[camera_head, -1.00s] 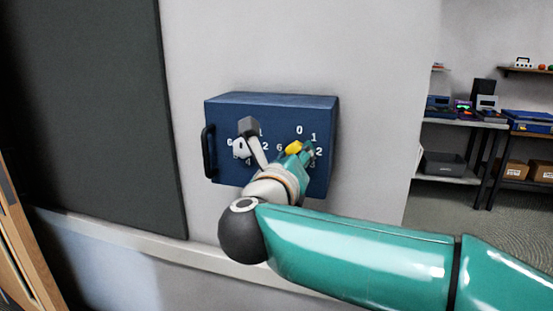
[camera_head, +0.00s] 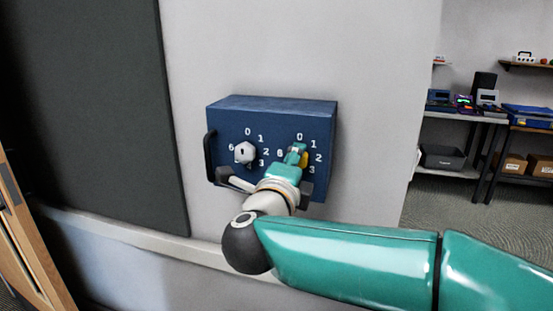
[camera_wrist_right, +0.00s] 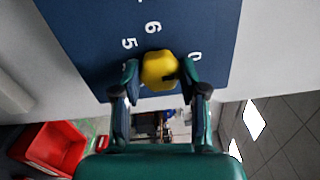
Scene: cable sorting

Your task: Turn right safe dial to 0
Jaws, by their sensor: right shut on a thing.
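The blue safe (camera_head: 272,104) is fixed on a pale wall, with two numbered dials on its front. The right dial (camera_head: 304,160) is yellow and mostly hidden by my gripper in the head view. My right gripper (camera_head: 297,152) is shut on it. In the right wrist view the yellow dial (camera_wrist_right: 157,67) sits between the two fingertips of that gripper (camera_wrist_right: 160,76), beside printed 5, 6 and 0. A dark mark shows on its lower right edge; which number it points to I cannot tell. The left dial (camera_head: 244,152) is whitish and untouched. My left gripper is not in view.
A black handle (camera_head: 209,156) stands out on the safe's left side. A dark board (camera_head: 95,110) hangs to the left. Shelves (camera_head: 470,117) with boxes and devices are far right. A red bin (camera_wrist_right: 55,148) shows in the right wrist view.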

